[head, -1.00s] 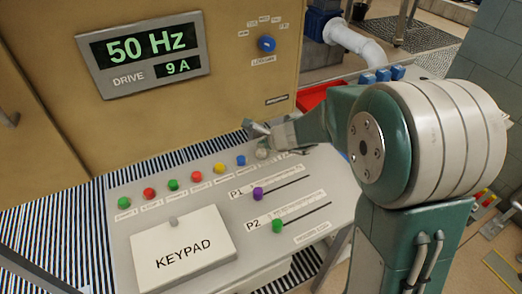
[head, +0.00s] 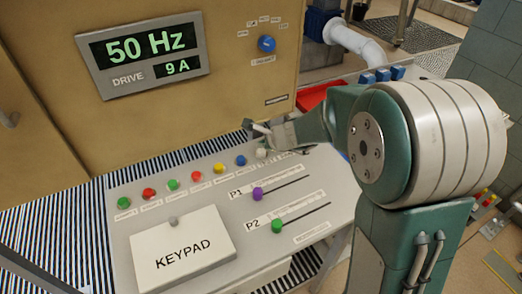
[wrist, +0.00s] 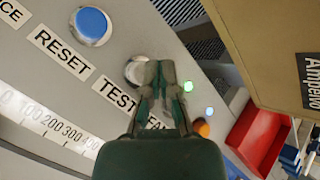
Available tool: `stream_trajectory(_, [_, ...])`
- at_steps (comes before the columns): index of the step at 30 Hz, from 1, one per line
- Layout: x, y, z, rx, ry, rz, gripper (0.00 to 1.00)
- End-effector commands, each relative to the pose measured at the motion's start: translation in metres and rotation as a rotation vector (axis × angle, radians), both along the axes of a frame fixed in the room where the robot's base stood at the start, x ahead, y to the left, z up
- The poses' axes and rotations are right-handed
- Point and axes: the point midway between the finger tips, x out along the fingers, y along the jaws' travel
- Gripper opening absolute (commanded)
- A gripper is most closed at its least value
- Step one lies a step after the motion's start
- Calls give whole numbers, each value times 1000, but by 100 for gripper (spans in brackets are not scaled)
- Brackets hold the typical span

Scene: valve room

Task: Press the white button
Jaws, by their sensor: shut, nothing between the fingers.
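The white button (head: 261,154) is at the right end of the button row on the grey console (head: 219,183). In the wrist view the white button (wrist: 135,70) sits above the TEST label, partly hidden by a fingertip. My gripper (wrist: 157,68) is shut and empty, its tips overlapping the button's right edge in that view. In the head view my gripper (head: 264,131) is just behind and above the button. I cannot tell whether it touches the button.
A blue button (wrist: 91,26) labelled RESET is beside the white one. An orange light (wrist: 202,129) and small lit lamps are on the other side. A purple slider (head: 257,193), a green slider (head: 277,226) and a keypad cover (head: 183,243) lie in front. A red bin (wrist: 258,140) is beyond.

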Motion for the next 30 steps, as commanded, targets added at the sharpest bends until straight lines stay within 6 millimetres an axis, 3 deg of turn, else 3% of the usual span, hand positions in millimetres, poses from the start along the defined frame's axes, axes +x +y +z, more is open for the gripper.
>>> stream_trajectory(30, [-1, -1, -10, 1, 0, -1, 0])
